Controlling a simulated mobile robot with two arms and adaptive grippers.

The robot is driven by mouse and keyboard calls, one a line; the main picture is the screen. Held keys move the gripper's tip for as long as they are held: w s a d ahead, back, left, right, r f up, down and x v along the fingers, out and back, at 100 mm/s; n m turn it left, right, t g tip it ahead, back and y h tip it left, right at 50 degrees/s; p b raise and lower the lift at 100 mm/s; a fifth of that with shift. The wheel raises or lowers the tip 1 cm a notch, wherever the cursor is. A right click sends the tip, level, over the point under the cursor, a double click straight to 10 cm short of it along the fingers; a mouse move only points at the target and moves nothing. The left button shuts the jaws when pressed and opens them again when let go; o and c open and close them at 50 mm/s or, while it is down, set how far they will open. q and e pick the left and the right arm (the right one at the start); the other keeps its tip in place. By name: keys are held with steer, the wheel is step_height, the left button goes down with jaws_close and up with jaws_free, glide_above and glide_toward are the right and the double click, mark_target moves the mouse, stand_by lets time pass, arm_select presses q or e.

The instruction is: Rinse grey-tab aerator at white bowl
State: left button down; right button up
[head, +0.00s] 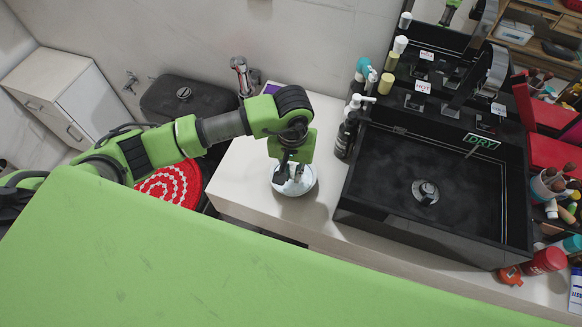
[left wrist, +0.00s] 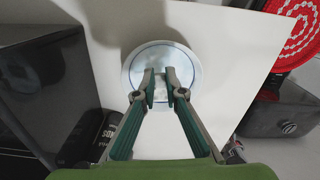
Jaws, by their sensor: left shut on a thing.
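My left gripper (head: 292,172) points down over the white counter, at a round white-and-grey object (head: 306,184) left of the black sink. In the left wrist view the fingers (left wrist: 162,88) are nearly together over the middle of this pale disc (left wrist: 134,72), which has a thin dark ring. The gripper is shut on a small part there; the fingers hide most of it. I cannot make out a grey tab, nor tell whether the round object is the white bowl or touches the counter. No other white bowl is clear. My right gripper is not in view.
A black rectangular sink (head: 400,195) marked DRY stands on the counter (head: 240,180). Bottles (head: 347,135) crowd its left edge. Labelled fittings (head: 424,87) line its back. A second dark basin (head: 163,100) and a red-and-white patterned round thing (head: 172,187) lie left.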

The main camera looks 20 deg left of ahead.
mark_target(292, 178)
arm_select(q)
step_height(292, 178, down, 4)
steer(key=shift+f+b, duration=0.2)
steer(key=shift+b, duration=0.8)
steer(key=shift+f+b, duration=0.3)
steer(key=shift+f, duration=0.3)
steer(key=shift+d+b, duration=0.4)
steer(key=shift+d, duration=0.15)
steer(key=shift+a, duration=0.15)
steer(key=shift+a+b, duration=0.3)
steer(key=shift+a, duration=0.2)
